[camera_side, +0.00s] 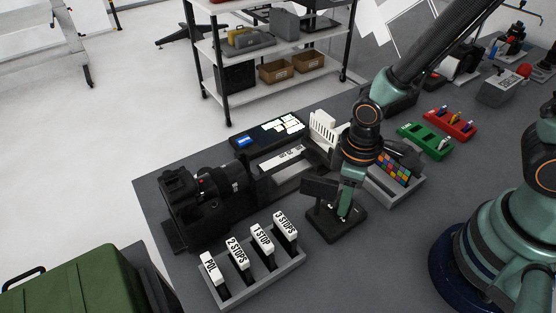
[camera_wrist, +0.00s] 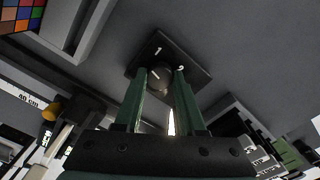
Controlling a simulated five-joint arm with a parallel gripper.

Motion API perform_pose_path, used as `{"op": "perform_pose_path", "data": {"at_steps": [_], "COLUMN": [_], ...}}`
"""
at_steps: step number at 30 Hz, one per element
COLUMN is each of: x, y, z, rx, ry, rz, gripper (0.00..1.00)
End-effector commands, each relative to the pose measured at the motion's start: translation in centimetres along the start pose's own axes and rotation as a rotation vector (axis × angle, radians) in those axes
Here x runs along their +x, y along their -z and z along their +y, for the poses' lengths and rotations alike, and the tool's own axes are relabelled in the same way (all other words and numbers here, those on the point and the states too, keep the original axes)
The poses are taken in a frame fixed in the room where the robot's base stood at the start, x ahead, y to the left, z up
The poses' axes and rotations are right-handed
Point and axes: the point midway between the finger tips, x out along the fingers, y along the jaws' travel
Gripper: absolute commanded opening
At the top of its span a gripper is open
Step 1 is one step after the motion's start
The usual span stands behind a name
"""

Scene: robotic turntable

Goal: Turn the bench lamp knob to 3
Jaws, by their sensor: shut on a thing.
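The bench lamp's dark square base (camera_side: 348,231) stands on the bench in the middle of the side view. In the wrist view its plate (camera_wrist: 190,50) carries white marks; one reads as 1, and another at the right is too small to read surely. The round dark knob (camera_wrist: 158,80) sits in the plate, with a short pale line on its face. My gripper (camera_side: 344,213) reaches down to the base from above. In the wrist view my gripper (camera_wrist: 163,77) has its two green fingers on either side of the knob, shut on it. The fingers hide part of the knob.
A grey rack (camera_side: 255,278) of labelled filters stands front left of the lamp, with a black camera (camera_side: 200,195) behind it. A colour chart (camera_side: 394,168) is close on the right. Green (camera_side: 426,140) and red (camera_side: 451,123) trays lie farther right. Bare bench lies in front.

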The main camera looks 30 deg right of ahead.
Motion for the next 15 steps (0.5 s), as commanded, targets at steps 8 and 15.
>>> {"op": "perform_pose_path", "data": {"at_steps": [8, 15], "x": [-0.07, -0.07], "y": [0.0, 0.0], "z": [0.01, 0.01], "rx": [0.109, 0.137], "ry": [0.0, 0.0], "rz": [-0.001, -0.001], "gripper": [0.0, 0.0]}}
